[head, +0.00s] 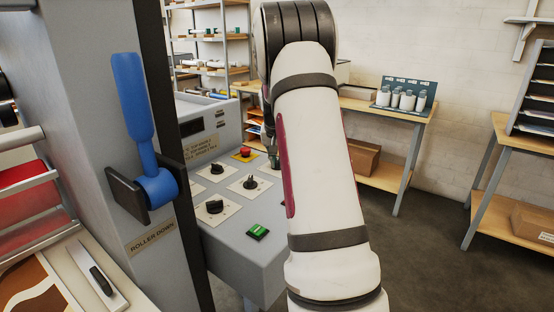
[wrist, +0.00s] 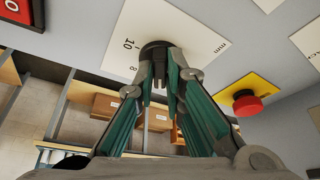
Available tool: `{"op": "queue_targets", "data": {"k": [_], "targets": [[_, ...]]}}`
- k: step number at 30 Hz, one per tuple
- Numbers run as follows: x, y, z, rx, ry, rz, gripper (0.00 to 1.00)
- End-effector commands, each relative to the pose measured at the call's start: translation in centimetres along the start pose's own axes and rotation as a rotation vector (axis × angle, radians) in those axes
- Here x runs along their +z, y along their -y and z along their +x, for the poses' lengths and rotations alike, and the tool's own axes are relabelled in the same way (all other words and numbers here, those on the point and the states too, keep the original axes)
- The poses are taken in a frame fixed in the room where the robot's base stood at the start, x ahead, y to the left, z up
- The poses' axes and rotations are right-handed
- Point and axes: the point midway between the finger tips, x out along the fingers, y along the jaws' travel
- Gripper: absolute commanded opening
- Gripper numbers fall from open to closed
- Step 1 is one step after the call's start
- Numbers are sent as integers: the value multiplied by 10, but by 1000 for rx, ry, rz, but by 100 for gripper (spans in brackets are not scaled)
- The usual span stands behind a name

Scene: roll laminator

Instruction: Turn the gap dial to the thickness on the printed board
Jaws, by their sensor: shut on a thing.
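The gap dial (wrist: 154,47) is a dark round knob on a white scale plate (wrist: 185,28) in the wrist view. The plate shows 10, 8 and "mm"; the rest of the scale and the pointer are hidden or out of frame. My gripper (wrist: 161,70) is shut on the dial, one finger on each side. In the head view my arm covers the dial and most of the gripper. A small printed plate (head: 206,147) stands on the upright face behind the control panel; its text is too small to read surely.
The panel carries several black knobs (head: 214,207), a green button (head: 258,232) and a red mushroom button on yellow (head: 245,153), close to my fingers in the wrist view (wrist: 247,103). A blue lever (head: 135,100) labelled "ROLLER DOWN" rises at left. Open floor lies at right.

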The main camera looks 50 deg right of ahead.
Motion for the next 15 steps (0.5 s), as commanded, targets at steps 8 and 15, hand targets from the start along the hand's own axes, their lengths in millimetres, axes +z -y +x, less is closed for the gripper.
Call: {"op": "queue_targets", "data": {"k": [8, 15], "targets": [[3, 0, 3, 2, 9, -1, 31], [2, 0, -2, 1, 4, -1, 31]]}}
